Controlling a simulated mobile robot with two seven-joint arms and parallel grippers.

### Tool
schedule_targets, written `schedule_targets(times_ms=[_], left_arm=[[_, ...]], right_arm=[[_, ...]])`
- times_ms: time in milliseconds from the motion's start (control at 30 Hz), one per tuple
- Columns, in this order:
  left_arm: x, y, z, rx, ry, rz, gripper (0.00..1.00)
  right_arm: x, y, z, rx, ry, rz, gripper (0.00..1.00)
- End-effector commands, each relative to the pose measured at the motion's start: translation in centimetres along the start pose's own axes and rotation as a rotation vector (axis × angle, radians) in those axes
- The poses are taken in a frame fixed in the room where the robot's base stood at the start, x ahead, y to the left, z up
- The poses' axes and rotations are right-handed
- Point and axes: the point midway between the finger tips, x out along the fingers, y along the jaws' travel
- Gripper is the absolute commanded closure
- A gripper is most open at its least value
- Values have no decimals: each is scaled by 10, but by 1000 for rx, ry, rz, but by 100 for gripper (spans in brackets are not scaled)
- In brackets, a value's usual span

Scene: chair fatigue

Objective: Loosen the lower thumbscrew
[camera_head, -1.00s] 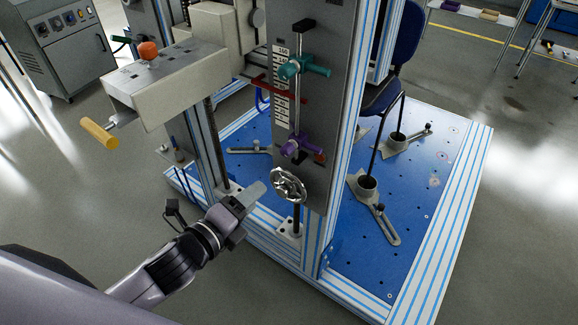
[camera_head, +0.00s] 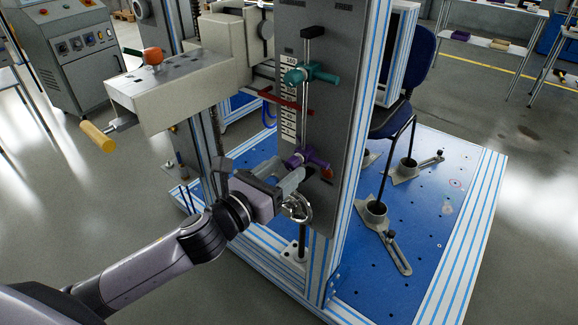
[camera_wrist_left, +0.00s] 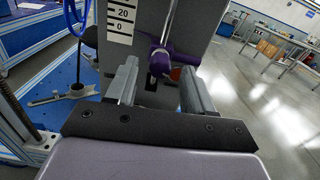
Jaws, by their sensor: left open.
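The lower thumbscrew is the purple one (camera_head: 308,158), low on the grey upright panel (camera_head: 338,90), just under the numbered scale. It also shows in the left wrist view (camera_wrist_left: 175,52), ahead of the jaws and roughly between them. My left gripper (camera_head: 286,176) is open, just below and to the left of the purple thumbscrew in the head view. In the left wrist view its two fingers (camera_wrist_left: 160,88) are apart with nothing held between them. The teal upper thumbscrew (camera_head: 312,75) sits higher on the same slotted panel. My right gripper is not in view.
A metal handwheel (camera_head: 297,207) is partly hidden behind my left gripper. A grey box with an orange knob (camera_head: 153,55) and a yellow handle (camera_head: 98,137) juts out at left. A blue chair (camera_head: 408,90) stands on the blue base plate (camera_head: 400,210) behind the frame.

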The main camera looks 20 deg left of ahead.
Motion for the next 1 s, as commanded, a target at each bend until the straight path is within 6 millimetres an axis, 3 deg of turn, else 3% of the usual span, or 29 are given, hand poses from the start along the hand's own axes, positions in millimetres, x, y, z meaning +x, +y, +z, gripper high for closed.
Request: schedule_targets(times_ms=[200,567,700,733,1000], left_arm=[[19,0,0,-1,0,0,47],[23,0,0,-2,1,0,47],[23,0,-1,-2,1,0,93],[23,0,-1,-2,1,0,100],[23,0,0,-18,2,0,100]], right_arm=[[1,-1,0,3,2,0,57],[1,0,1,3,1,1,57],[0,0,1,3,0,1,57],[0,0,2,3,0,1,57],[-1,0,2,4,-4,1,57]])
